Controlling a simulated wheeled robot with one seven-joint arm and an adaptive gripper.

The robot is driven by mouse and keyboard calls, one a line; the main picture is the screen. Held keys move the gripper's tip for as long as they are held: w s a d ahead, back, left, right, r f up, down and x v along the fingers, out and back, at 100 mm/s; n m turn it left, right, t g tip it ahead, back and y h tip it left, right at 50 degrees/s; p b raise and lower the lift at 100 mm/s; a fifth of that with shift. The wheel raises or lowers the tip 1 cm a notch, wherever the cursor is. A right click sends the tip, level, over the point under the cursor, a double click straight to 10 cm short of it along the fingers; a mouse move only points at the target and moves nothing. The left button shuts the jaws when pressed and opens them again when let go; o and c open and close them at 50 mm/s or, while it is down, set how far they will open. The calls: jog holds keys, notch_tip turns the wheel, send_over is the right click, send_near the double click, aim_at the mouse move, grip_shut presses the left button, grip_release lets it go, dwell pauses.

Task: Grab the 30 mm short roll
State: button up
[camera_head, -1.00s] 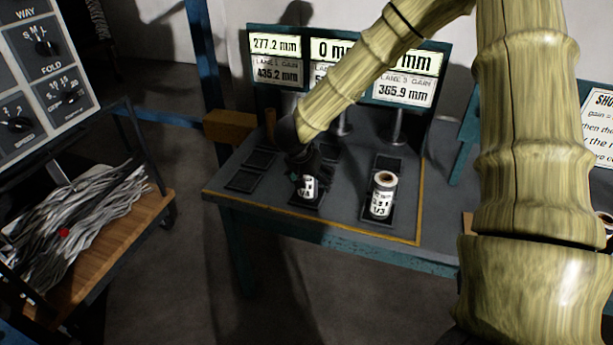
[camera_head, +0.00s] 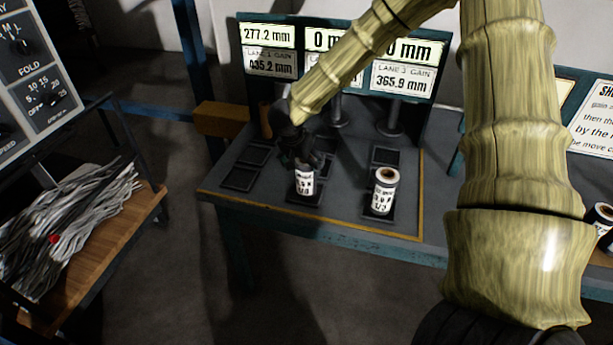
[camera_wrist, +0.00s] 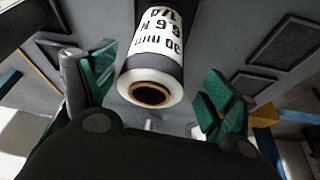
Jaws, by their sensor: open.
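A short dark roll with a white label (camera_head: 304,183) stands on a square pad near the front of the bench. In the wrist view its label (camera_wrist: 158,35) reads "30 mm", and its open end with a tan core faces the camera. My gripper (camera_head: 304,160) is just above and behind this roll in the head view, covering part of its top. In the wrist view the green-padded fingers of my gripper (camera_wrist: 157,88) are spread, one on each side of the roll, with gaps to it. The gripper is open and empty.
A second, larger-looking labelled roll (camera_head: 383,192) stands on a pad to the right. Empty pads (camera_head: 238,178) lie at left. Gain displays (camera_head: 402,70) rise behind the bench. A cart with grey strips (camera_head: 75,220) is at left. Another roll (camera_head: 600,218) is at the right edge.

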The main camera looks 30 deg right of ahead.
jog(key=shift+s+d+f, duration=0.1)
jog(key=shift+d+f, duration=0.05)
jog(key=shift+f, duration=0.05)
jog(key=shift+d+p+x, duration=0.1)
jog(key=shift+p+x, duration=0.25)
jog(key=shift+x, duration=0.85)
jog(key=shift+d+p+x, duration=0.15)
jog(key=shift+p+x, duration=0.2)
jog(key=shift+x, duration=0.85)
jog(key=shift+s, duration=0.1)
jog(key=c, duration=1)
